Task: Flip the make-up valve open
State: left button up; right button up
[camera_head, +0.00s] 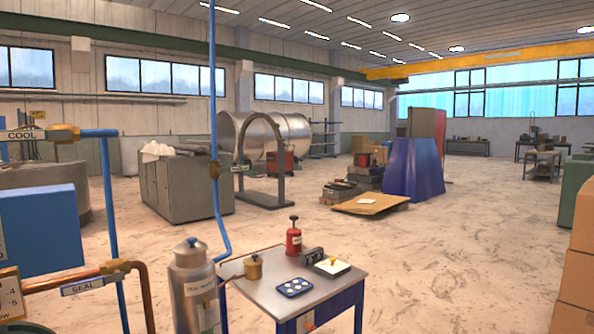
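A brass valve (214,170) sits on a thin vertical blue pipe (212,90) left of centre. A small tag (240,168) beside this valve is too small to read, so I cannot tell for sure that it is the make-up valve. Its handle position is unclear. Another brass valve (62,134) sits on a blue pipe by a sign reading COOL (25,135). A third brass fitting (115,266) sits on a copper pipe near a sign reading SEAL (83,287). Neither of my grippers is in view.
A steel canister (193,290) stands below the vertical pipe. A small table (255,290) beside it holds a red bottle (293,238), a brass pot (253,267) and a blue tray (293,288). Cardboard boxes (577,250) stand at the right edge. Open floor (450,250) lies beyond the table.

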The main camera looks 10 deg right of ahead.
aim_at(243, 168)
jog(key=i+l, duration=0.35)
jog(key=l, duration=0.15)
jog(key=i+l, duration=0.3)
jog(key=l, duration=0.25)
jog(key=i+l, duration=0.35)
jog(key=l, duration=0.15)
jog(key=i+l, duration=0.3)
jog(key=l, duration=0.2)
jog(key=i+l, duration=0.35)
jog(key=l, duration=0.2)
jog(key=k+z, duration=0.05)
